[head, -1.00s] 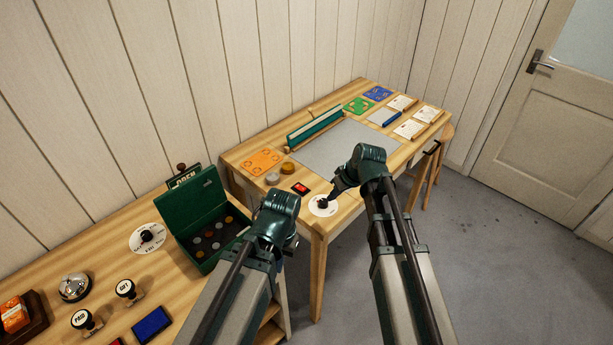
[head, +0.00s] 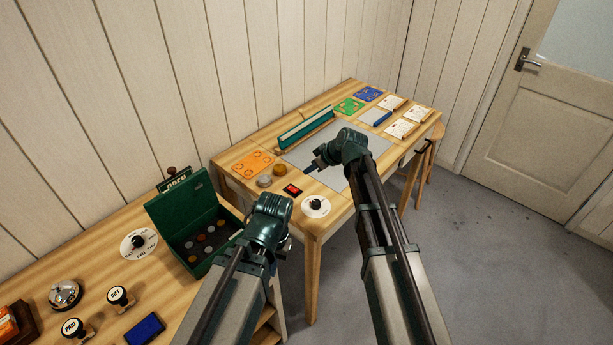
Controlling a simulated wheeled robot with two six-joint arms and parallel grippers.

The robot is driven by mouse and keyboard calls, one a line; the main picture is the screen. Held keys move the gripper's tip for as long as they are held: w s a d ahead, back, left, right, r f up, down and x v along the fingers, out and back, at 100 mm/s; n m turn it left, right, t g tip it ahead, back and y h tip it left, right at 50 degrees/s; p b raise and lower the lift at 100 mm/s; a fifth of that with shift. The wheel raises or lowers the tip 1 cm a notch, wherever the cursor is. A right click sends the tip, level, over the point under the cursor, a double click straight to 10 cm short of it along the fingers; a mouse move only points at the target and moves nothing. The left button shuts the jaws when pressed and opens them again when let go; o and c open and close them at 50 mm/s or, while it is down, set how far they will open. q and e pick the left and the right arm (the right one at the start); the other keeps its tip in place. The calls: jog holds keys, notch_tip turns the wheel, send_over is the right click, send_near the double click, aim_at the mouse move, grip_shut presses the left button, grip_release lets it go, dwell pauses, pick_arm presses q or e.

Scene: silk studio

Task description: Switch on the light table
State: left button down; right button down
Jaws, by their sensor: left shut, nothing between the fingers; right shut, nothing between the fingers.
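The light table's flat grey panel (head: 335,171) is set in the wooden table and shows no clear glow. A small red rocker switch (head: 292,189) in a black frame sits near the table's front left corner. A white dial plate with a black knob (head: 316,206) is just right of the switch. My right gripper (head: 308,170) is shut and empty, its tips above and slightly right of the switch, apparently not touching it. My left gripper (head: 287,243) is shut, low beside the green cash box; its tips are mostly hidden by its wrist.
An orange card (head: 252,164) and small round tins (head: 279,169) lie left of the panel. A green-and-wood bar (head: 305,132) stands behind it. The open green box (head: 190,217) and stamps stand on the left counter.

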jog(key=b, duration=0.7)
send_over(296, 190)
jog(key=f, duration=0.5)
jog(key=s+f, duration=0.1)
jog(key=f, duration=0.1)
jog(key=shift+d+f, duration=0.35)
jog(key=shift+d, duration=0.05)
notch_tip(296, 190, down, 2)
jog(key=shift+f+b, duration=0.15)
jog(key=shift+b, duration=1.1)
jog(key=shift+s+d+f+b, duration=0.1)
jog(key=shift+f+b, duration=0.6)
jog(key=shift+s+f+b, duration=0.1)
jog(key=shift+f+b, duration=0.35)
jog(key=shift+b, duration=0.05)
jog(key=shift+r, duration=0.2)
jog(key=shift+r+p, duration=0.75)
jog(key=shift+p, duration=0.25)
